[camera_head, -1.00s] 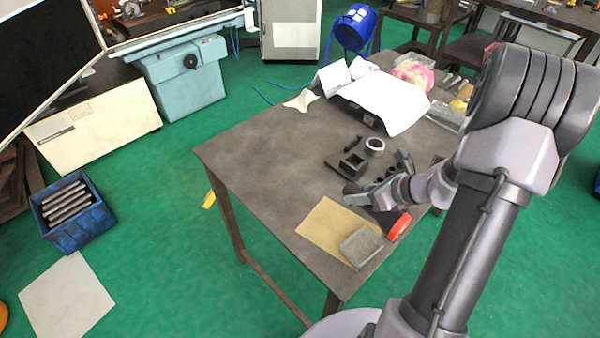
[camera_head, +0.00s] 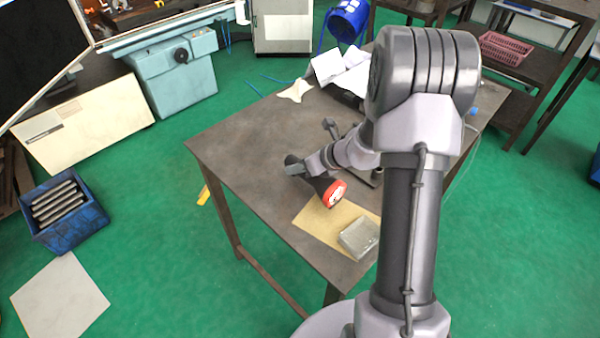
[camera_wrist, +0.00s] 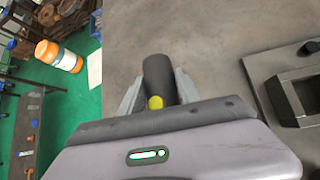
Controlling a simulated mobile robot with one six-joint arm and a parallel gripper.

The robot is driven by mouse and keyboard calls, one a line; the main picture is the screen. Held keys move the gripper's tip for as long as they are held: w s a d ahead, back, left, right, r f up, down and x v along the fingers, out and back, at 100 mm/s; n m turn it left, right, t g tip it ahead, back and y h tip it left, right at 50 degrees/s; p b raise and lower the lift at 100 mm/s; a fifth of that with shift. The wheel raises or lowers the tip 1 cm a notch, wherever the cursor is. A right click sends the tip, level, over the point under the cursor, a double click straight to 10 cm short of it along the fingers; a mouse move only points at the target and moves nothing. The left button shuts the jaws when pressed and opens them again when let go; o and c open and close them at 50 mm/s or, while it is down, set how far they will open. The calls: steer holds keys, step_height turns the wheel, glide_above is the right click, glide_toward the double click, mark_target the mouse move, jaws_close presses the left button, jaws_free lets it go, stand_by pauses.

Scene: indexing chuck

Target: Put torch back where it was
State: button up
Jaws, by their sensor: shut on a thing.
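The torch has a dark body and a red head (camera_head: 335,193). My gripper (camera_head: 298,168) is shut on its dark body above the table, and the red head points toward the front right. In the wrist view, the torch's black cylindrical body with a yellow button (camera_wrist: 158,78) stands between the two grey fingers of my gripper (camera_wrist: 158,90). I cannot tell whether the torch touches the table.
The brown table (camera_head: 240,150) is bare at left. A tan sheet (camera_head: 315,225) and a grey block (camera_head: 359,238) lie near its front edge. A dark fixture (camera_wrist: 290,95) stands right in the wrist view; my arm mostly hides it in the head view. White papers (camera_head: 340,65) lie behind.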

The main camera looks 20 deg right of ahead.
step_height(320, 180, down, 2)
steer(key=shift+f+b, duration=0.2)
steer(key=shift+b, duration=0.2)
steer(key=shift+r, duration=0.1)
steer(key=shift+c, duration=0.7)
steer(key=shift+f, duration=0.2)
steer(key=o, duration=1.3)
steer(key=shift+r, duration=0.1)
